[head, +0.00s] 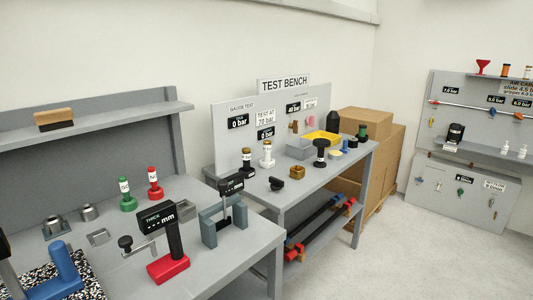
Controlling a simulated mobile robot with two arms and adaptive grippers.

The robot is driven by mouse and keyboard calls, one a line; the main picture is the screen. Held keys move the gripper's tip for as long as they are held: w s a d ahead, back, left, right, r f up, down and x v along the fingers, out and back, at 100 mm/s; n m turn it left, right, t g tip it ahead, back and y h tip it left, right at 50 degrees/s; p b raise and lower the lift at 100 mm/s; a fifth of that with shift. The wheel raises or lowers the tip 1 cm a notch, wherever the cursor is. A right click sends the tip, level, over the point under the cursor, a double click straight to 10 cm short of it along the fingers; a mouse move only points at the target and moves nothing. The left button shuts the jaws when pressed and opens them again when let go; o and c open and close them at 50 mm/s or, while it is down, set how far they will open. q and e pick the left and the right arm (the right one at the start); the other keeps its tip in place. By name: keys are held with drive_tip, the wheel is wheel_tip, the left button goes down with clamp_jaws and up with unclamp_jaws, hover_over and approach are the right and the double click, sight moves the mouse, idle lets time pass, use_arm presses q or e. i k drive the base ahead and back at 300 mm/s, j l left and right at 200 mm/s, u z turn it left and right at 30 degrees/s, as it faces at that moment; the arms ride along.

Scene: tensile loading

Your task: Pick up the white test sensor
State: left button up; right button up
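A white upright sensor-like piece (267,158) stands on the grey test bench top (225,185), near the left end of the bench and in front of its back panel. It has a white body with a narrower neck and a wider top. Neither of my grippers shows in the head view. Nothing is seen touching the white piece.
Several things share the bench: a brass-coloured block (297,172), a black knob (276,184), a black stand (320,155) and a yellow tray (322,137). The nearer table holds a red-based gauge (168,265) and a grey-blue fixture (222,225). Open floor (410,260) lies at right.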

sight(268, 144)
drive_tip(key=i+l+u, duration=0.1)
drive_tip(key=i+l, duration=0.5)
drive_tip(key=i+l+u, duration=0.1)
drive_tip(key=i+l, duration=0.45)
drive_tip(key=l, duration=0.25)
